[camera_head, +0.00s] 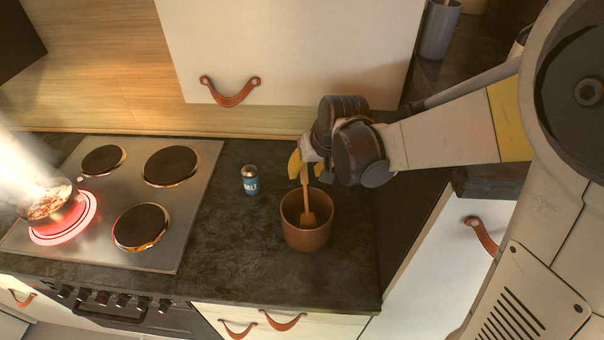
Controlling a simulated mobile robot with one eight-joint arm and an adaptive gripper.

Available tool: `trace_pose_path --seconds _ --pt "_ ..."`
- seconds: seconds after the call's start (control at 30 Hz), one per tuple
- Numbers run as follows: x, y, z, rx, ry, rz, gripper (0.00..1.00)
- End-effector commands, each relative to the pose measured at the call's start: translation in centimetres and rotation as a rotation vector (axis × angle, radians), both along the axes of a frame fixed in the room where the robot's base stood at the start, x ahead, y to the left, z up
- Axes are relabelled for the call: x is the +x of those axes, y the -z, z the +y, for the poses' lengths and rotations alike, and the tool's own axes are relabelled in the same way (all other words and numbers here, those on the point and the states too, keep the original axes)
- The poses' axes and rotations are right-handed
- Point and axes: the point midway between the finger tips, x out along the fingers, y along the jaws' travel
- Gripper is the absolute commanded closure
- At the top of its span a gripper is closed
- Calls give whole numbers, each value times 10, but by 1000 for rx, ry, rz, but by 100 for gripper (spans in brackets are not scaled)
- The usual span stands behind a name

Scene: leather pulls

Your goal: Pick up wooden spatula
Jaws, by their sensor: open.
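The wooden spatula (307,214) stands upright in a brown pot (307,238) on the dark countertop, its wide end down inside the pot. My gripper (306,168), with yellow fingertips, is above the pot at the upper end of the spatula's handle. The fingers are open, one on each side of the handle as seen here. I cannot tell whether either finger touches it. The top of the handle is hidden by the gripper.
A blue salt shaker (250,181) stands left of the pot. Farther left is a stove (190,206) with a glowing red burner under a pan (48,203). A white cabinet (300,45) hangs behind. The counter (235,270) in front is clear.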

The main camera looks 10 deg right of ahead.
Motion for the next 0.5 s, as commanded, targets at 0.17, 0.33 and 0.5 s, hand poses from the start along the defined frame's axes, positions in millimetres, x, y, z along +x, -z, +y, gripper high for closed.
trace_pose_path --seconds 0.17,0.33,0.5 --pt "8 21 4 0 0 0 57" --pt "8 21 4 0 1 0 57" --pt "8 21 4 0 0 0 82"
